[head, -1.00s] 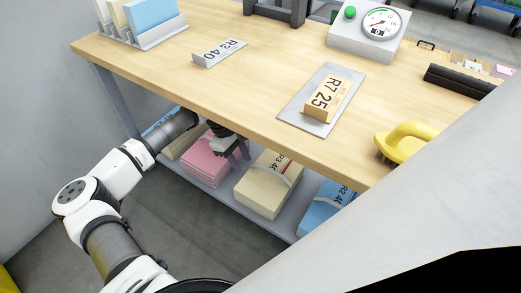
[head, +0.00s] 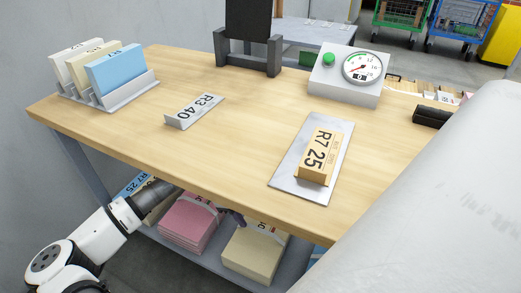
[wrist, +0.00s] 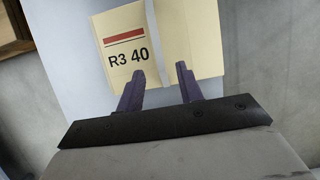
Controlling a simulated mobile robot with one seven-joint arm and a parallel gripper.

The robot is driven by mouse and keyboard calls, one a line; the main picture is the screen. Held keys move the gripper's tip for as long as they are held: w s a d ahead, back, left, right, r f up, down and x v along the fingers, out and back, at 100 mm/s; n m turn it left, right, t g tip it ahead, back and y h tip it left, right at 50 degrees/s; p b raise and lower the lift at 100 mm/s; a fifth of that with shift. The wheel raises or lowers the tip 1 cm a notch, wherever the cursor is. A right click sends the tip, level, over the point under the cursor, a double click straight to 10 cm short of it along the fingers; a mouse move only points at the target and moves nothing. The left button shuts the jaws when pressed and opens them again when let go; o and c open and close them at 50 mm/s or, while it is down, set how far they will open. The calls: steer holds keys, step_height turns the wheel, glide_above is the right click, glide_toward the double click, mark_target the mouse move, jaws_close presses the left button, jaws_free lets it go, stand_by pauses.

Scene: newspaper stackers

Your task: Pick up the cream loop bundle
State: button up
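The cream bundle (head: 250,258) sits on the shelf under the table, right of a pink bundle; the table edge hides part of its top. In the wrist view the cream bundle (wrist: 195,40) shows a red bar, the print "R3 40" and a pale grey band across it. My gripper (wrist: 160,68) has its two purple fingers apart, one on each side of the band's line, with the tips overlapping the bundle's near edge. Contact cannot be told. In the head view the table edge mostly hides my gripper.
The wooden tabletop (head: 240,150) overhangs the shelf. On it are a card rack (head: 133,95), an "R3 40" sign (head: 200,108) and a dial scale (head: 345,85).

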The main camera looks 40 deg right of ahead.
mark_target(261, 230)
steer(key=shift+s+d, duration=0.35)
steer(key=shift+s, duration=0.3)
steer(key=b+x, duration=0.1)
steer(key=x, duration=0.1)
steer(key=b+x, duration=0.1)
steer(key=x, duration=0.2)
steer(key=shift+s+d, duration=0.15)
steer(key=shift+s, duration=0.3)
steer(key=shift+c, duration=0.5)
jaws_close()
steer(key=shift+r, duration=0.1)
